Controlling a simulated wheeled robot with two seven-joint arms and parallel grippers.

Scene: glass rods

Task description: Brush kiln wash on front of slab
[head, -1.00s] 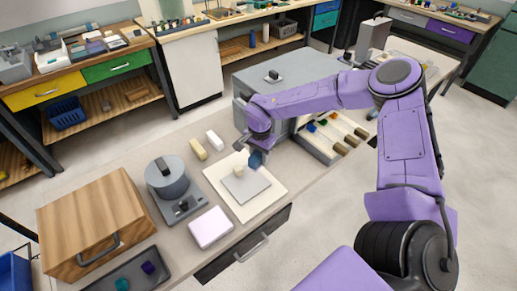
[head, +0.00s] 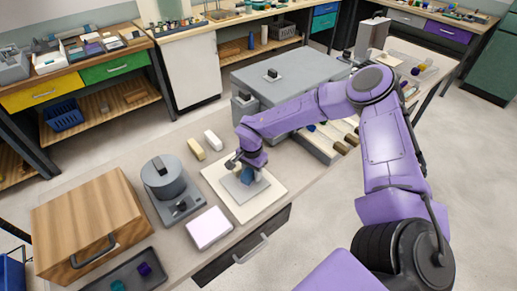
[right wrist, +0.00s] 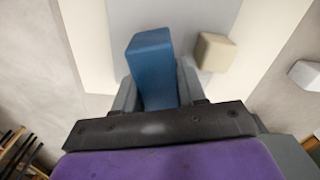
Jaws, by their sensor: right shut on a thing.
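The slab (head: 237,189) is a flat light grey square on a cream board (head: 255,208) on the bench. My right gripper (head: 246,171) is low over the back part of the slab. It is shut on a blue block-like piece (head: 247,177), probably the brush's handle. In the right wrist view the blue piece (right wrist: 150,62) stands between the fingers, and its lower end is hidden. I cannot tell whether the held piece touches the slab. My left gripper is out of view.
A grey round device (head: 166,180) and a pale pink block (head: 209,228) stand left of the board. Behind it lie a tan block (head: 197,149) and a white block (head: 213,140). A grey kiln-like box (head: 300,70) stands at the back. A wooden box (head: 90,220) stands at left.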

